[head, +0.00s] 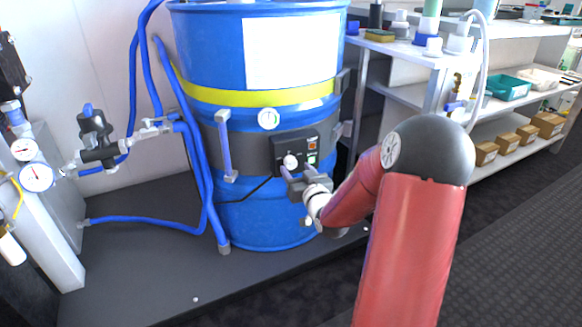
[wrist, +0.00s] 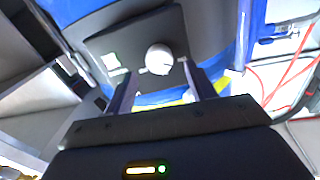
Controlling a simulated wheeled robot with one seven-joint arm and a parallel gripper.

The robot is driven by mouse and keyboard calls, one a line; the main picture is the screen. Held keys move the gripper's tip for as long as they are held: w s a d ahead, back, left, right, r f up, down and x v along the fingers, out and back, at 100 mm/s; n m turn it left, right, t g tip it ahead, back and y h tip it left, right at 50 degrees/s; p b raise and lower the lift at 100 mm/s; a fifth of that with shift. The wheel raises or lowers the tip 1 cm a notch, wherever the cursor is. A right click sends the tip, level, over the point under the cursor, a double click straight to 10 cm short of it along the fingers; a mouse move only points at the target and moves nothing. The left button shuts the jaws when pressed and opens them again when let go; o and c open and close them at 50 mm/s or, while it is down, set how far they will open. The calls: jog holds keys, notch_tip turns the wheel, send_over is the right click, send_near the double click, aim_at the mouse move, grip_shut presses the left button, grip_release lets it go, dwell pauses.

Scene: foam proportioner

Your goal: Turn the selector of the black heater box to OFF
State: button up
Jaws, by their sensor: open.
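The black heater box (head: 280,143) is mounted on the grey band around the blue drum. Its selector is a round white knob (head: 290,161) on the lower left of the box face; in the wrist view the knob (wrist: 159,59) shows large. My gripper (head: 297,178) is just in front of and below the knob in the head view. In the wrist view my gripper (wrist: 155,82) is open, its two fingers on either side below the knob, apart from it and empty. The selector's markings are too small to read.
The blue drum (head: 240,215) stands on a dark platform (head: 130,255). Blue hoses (head: 200,180) and a vertical handle (head: 225,150) lie left of the box. A shelf rack (head: 410,97) stands to the right. Two gauges (head: 37,177) are at far left.

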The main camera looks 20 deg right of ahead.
aim_at(293, 164)
jog(key=shift+w+d, duration=0.1)
jog(key=shift+w, duration=1.4)
jog(key=c, duration=1)
jog(key=shift+o, duration=0.2)
jog(key=shift+m, duration=0.4)
jog(key=m, duration=0.5)
jog(key=shift+d+m, duration=0.15)
jog(key=shift+m, duration=0.15)
jog(key=m+p, duration=0.1)
jog(key=m, duration=0.4)
jog(key=shift+f, duration=0.1)
jog(key=shift+m, duration=0.3)
